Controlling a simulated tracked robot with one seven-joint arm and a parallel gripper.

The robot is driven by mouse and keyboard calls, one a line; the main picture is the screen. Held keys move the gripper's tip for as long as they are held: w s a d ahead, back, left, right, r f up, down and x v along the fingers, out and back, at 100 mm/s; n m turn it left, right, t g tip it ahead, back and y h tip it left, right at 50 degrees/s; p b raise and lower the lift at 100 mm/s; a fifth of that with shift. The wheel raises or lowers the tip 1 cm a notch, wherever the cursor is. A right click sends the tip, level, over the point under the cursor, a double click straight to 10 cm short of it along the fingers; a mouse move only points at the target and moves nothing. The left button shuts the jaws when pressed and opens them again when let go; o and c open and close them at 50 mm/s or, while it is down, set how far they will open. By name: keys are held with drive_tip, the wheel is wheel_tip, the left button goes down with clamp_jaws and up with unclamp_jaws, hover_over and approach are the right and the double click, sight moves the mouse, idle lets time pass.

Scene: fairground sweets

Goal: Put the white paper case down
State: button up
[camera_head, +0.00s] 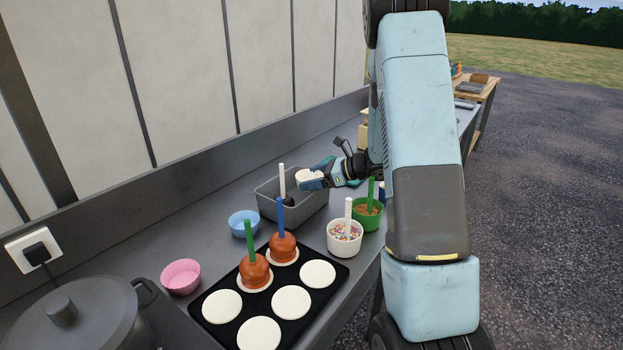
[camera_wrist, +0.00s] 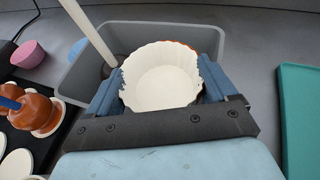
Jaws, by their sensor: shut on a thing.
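The white paper case (camera_wrist: 160,78) is held between the two fingers of my gripper (camera_wrist: 158,88) in the wrist view, its fluted rim facing the camera. In the head view the white paper case (camera_head: 305,175) shows at the tip of my gripper (camera_head: 312,180), above the right end of the grey bin (camera_head: 292,208). The fingers are shut on the case's sides. Behind the case in the wrist view, a reddish-brown rim shows just past its edge; what it belongs to is mostly hidden. A white stick stands in a dark thing inside the bin.
A black tray (camera_head: 335,294) holds white discs and two toffee apples on sticks. A blue case (camera_head: 243,223) and a pink case (camera_head: 181,276) stand to its left. White and green tubs (camera_head: 345,240) stand right of the bin. A teal board (camera_wrist: 301,115) lies right. A pot (camera_head: 75,318) is front left.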

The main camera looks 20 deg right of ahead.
drive_tip(key=shift+s+f, duration=0.15)
drive_tip(key=shift+f, duration=0.15)
drive_tip(key=o, duration=0.8)
drive_tip(key=shift+s+f, duration=0.1)
drive_tip(key=shift+f, duration=0.05)
